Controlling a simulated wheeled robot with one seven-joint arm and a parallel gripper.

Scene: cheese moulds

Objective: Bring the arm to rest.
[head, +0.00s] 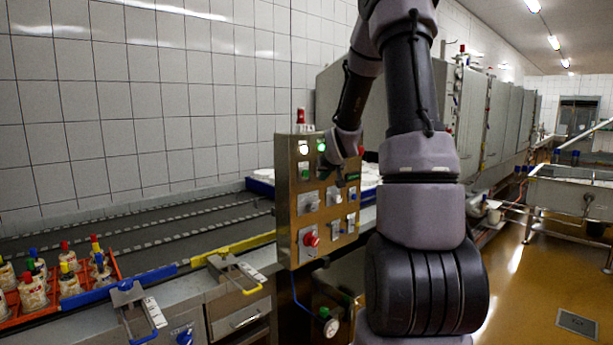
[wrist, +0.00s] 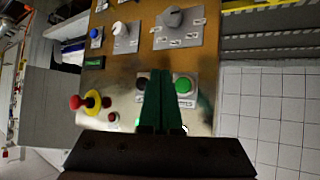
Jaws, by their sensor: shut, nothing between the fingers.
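My gripper (wrist: 160,78) is shut and empty; its green fingers lie together in the wrist view. The fingertips are in front of the control panel, between a dark button (wrist: 141,83) and a green button (wrist: 184,85); I cannot tell whether they touch it. In the head view my arm arches up and over, then comes down to the upper part of the metal control panel (head: 328,228). The fingers are small and hard to make out there. A white lamp (head: 303,149) and a green lamp (head: 321,146) glow on the panel.
A red knob (head: 310,240) sits low on the panel. A conveyor (head: 150,232) runs along the tiled wall at left. An orange crate (head: 108,267) there holds several bottles with coloured caps. Grey cabinets (head: 500,115) stand behind my arm.

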